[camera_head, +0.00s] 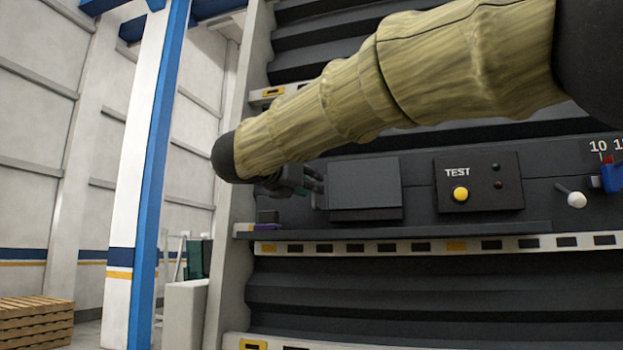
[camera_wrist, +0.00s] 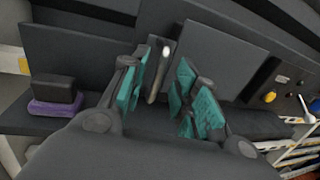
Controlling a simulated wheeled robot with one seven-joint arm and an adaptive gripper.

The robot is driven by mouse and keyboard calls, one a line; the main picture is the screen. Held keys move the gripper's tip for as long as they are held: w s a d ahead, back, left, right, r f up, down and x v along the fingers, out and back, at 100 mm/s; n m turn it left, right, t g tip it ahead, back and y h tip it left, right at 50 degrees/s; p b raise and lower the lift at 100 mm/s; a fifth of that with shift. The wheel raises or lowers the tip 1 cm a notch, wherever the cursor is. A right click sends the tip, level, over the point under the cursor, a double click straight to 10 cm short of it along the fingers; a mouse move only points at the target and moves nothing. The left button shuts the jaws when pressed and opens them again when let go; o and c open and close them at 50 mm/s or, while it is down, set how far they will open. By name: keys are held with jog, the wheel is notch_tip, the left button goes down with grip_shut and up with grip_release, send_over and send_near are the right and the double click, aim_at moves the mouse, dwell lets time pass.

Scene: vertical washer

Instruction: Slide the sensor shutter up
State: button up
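My gripper (camera_wrist: 160,88) is open, with teal pads on both sides of a narrow dark upright piece (camera_wrist: 158,66) with a pale tip. This piece appears to be the sensor shutter's handle; I see no clear contact with it. A dark flat plate (camera_wrist: 228,58) stands to its right and another dark plate (camera_wrist: 75,58) to its left. In the head view my gripper (camera_head: 312,182) is at the left edge of the right-hand plate (camera_head: 365,188). My sleeved arm hides the area left of it, and the handle cannot be made out there.
A ledge (camera_head: 400,230) runs below the plates. A purple-and-black block (camera_wrist: 55,98) lies on its left end. To the right are a TEST panel (camera_head: 478,182) with a yellow button, a white-knobbed lever (camera_head: 575,198) and a blue part (camera_head: 612,177).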

jog(key=shift+x, duration=0.85)
grip_shut()
